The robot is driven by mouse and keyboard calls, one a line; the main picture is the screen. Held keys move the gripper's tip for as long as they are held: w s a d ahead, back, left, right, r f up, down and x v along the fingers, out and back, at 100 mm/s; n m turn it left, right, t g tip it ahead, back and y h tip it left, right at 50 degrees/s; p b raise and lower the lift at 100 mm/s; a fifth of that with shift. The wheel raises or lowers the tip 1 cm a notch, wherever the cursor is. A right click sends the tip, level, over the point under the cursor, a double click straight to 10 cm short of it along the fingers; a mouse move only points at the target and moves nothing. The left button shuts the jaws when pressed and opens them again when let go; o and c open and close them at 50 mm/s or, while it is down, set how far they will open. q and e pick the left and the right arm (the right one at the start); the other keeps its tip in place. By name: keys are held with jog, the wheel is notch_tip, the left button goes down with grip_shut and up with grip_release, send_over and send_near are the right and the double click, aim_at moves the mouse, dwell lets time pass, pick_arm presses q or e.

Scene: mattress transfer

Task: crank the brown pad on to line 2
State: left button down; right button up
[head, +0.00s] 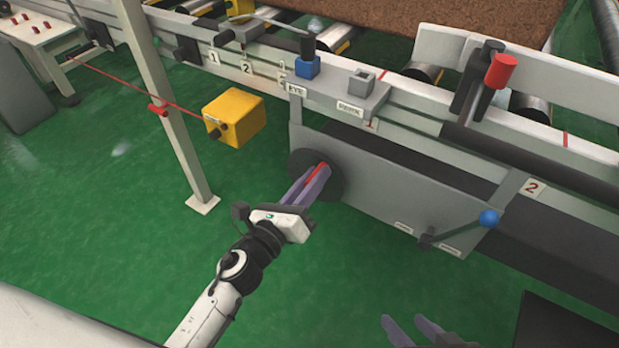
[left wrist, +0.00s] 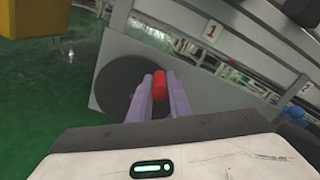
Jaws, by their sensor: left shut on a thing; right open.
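The brown pad (head: 490,22) lies on the roller conveyor at the top of the head view, cut off by the frame edge. My left gripper (head: 316,174) is shut on the red crank handle (left wrist: 159,86), which stands on a dark round disc (head: 331,184) on the grey machine's side panel. The disc also shows in the left wrist view (left wrist: 117,86). My right gripper (head: 412,330) is open and empty at the bottom edge. A plate marked 2 (head: 533,187) is on the rail at the right, with a plate marked 1 partly visible further left.
A blue-knobbed lever (head: 488,218) sits low on the panel. A yellow box (head: 235,117) hangs left, beside a grey post (head: 168,115) with a red cord. Green floor is open below.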

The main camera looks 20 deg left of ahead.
pick_arm(q)
jog(key=shift+s+d+f+m, duration=0.2)
jog(key=shift+d+m, duration=0.1)
jog(key=shift+m, duration=0.2)
jog(key=c, duration=1.6)
grip_release()
jog(key=shift+c, duration=0.2)
jog(key=shift+w, duration=0.1)
jog(key=b+v, duration=0.1)
jog(key=v, duration=0.9)
